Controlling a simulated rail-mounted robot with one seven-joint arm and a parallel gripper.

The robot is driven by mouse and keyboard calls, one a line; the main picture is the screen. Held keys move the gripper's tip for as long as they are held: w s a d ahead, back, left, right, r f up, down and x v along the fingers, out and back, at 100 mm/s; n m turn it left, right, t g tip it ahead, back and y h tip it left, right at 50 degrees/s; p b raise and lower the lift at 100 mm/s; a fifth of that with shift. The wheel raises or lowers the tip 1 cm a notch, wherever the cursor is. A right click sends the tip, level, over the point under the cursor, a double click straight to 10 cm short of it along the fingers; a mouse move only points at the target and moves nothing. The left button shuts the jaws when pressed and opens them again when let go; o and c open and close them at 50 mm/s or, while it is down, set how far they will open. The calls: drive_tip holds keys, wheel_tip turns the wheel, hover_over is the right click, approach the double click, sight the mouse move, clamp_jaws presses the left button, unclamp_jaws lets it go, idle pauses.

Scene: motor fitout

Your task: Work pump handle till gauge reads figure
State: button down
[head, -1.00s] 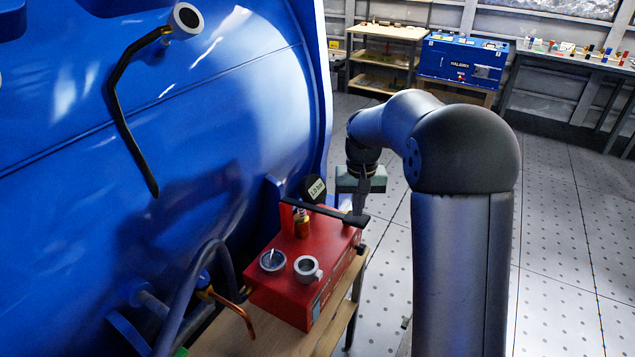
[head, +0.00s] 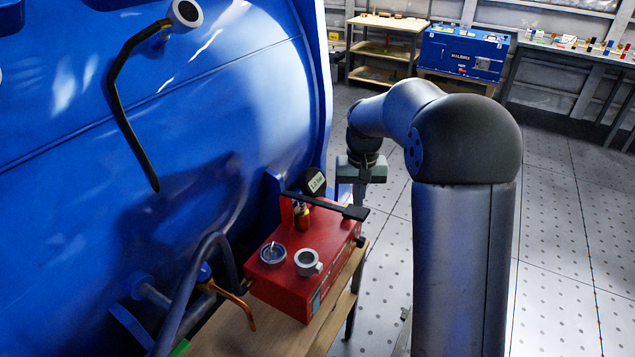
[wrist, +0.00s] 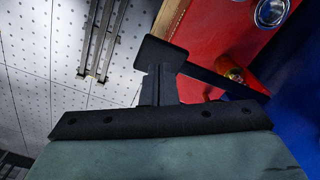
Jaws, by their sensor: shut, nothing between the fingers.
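The red pump box (head: 283,290) stands on a wooden bench below the blue machine. Its black handle (head: 325,205) reaches right over the box to a wider end piece, which also shows in the wrist view (wrist: 160,53). A round dial (head: 272,253) sits on top; its reading is too small to tell. A dark round piece with a pale label (head: 314,182) stands behind; its text is unclear. My gripper (head: 358,203) points down at the handle's outer end. Its fingers are shut and empty, close to the end piece in the wrist view (wrist: 158,85); contact is unclear.
A grey ring-shaped fitting (head: 308,262) and a brass fitting (head: 302,220) are on the box. A copper pipe (head: 235,302) and dark hose (head: 190,280) lie left. The blue machine (head: 230,100) walls the left side. The floor (head: 560,230) to the right is clear.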

sight(354, 210)
drive_tip(key=f+b, duration=0.1)
drive_tip(key=f, duration=0.1)
drive_tip(key=f+b, duration=0.2)
drive_tip(key=f, duration=0.1)
drive_tip(key=f+b, duration=0.1)
drive_tip(key=f, duration=0.1)
drive_tip(key=shift+w+a+f+b, duration=0.2)
drive_tip(key=shift+a+f+b, duration=0.15)
drive_tip(key=shift+b, duration=0.05)
drive_tip(key=r+p, duration=0.3)
drive_tip(key=r, duration=0.2)
drive_tip(key=r+p, duration=0.2)
drive_tip(key=r, duration=0.1)
drive_tip(key=shift+s+d+p, duration=0.25)
drive_tip(key=shift+d+p, duration=0.05)
drive_tip(key=shift+d, duration=0.05)
drive_tip(key=shift+f, duration=0.1)
drive_tip(key=shift+f, duration=0.15)
idle(0.3)
